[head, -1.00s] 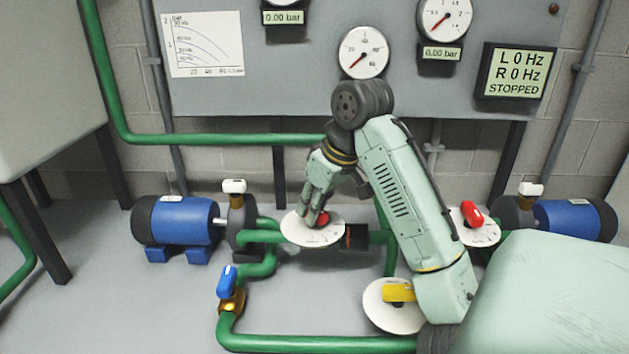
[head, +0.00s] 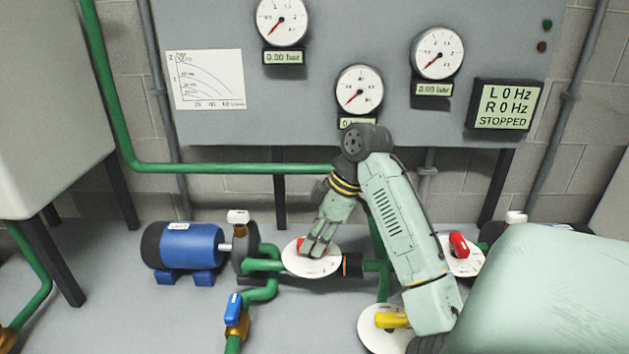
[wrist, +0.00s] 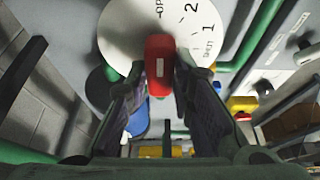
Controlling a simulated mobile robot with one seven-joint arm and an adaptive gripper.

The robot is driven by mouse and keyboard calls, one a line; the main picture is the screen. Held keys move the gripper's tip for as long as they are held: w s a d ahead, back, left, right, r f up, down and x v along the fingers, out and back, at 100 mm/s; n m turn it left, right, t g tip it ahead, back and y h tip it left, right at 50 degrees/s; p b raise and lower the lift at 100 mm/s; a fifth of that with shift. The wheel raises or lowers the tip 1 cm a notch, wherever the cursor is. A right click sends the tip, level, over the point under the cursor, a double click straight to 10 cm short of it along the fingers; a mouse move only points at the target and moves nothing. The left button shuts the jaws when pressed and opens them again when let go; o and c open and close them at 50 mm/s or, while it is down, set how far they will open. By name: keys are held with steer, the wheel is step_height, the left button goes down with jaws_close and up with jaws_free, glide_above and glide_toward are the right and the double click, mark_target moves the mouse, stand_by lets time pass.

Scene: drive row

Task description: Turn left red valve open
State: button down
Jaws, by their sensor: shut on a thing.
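The left red valve handle (head: 302,245) shows in the head view over a round white dial plate (head: 318,266), mostly covered by my gripper (head: 312,250). In the wrist view the red handle (wrist: 160,66) stands between the two fingers of my gripper (wrist: 160,85), which are shut on it from both sides. The dial plate (wrist: 118,35) behind it carries the marks 1 and 2 and part of the word OPEN. The handle points towards the plate's edge in the wrist view. Its exact angle on the dial is hard to tell.
A second red valve (head: 459,244) is right of my arm. A yellow valve (head: 391,320) is below it, and a blue-handled valve (head: 233,309) stands at lower left. A blue pump motor (head: 188,246) is at left. The display (head: 504,105) reads STOPPED, both at 0 Hz.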

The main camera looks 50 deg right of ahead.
stand_by(0.5)
steer(key=c, duration=1.4)
jaws_free()
steer(key=shift+r, duration=0.1)
steer(key=v, duration=1.1)
steer(key=shift+r, duration=0.4)
steer(key=shift+s+d, duration=0.1)
steer(key=shift+d, duration=0.05)
